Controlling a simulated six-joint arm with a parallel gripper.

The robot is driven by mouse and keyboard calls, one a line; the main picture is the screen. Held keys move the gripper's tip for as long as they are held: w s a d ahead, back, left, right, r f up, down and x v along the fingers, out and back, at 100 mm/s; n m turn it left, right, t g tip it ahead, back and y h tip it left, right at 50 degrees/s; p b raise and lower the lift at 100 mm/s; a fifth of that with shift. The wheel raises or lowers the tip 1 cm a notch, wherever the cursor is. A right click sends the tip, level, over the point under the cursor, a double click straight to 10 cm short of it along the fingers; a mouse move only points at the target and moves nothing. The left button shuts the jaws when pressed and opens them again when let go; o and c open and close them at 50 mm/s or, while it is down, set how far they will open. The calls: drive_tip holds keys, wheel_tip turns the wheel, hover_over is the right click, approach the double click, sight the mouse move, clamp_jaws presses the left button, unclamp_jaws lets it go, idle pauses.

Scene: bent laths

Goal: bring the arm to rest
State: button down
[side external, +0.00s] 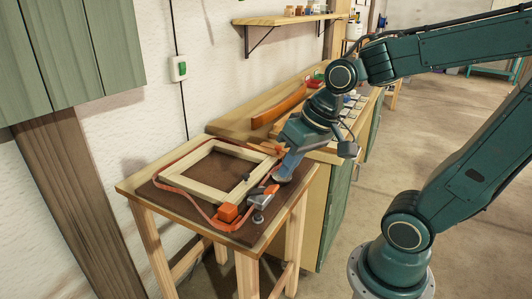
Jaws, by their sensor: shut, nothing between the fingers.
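My arm reaches in from the right, and my gripper (284,174) is low over the right edge of the small table (135,188). It is shut and holds nothing. A pale wooden frame (200,190) lies on a dark brown mat (166,200) on that table. An orange strap (178,192) runs loosely around the frame. An orange and grey clamp-like tool (262,198) and an orange block (228,213) are at the frame's near right side. My gripper is just above and behind the tool; I cannot tell whether they touch.
A longer workbench (228,125) stands behind, with a curved orange-brown lath (280,106) and small items on it. A wall shelf (285,19) holds jars. A green cabinet (70,45) hangs at the upper left. The floor (465,215) on the right is clear.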

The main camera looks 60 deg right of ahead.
drive_tip(key=s+r+n+t+h, duration=0.1)
drive_tip(key=s+r+n, duration=0.2)
drive_tip(key=s, duration=0.3)
drive_tip(key=shift+r, duration=0.45)
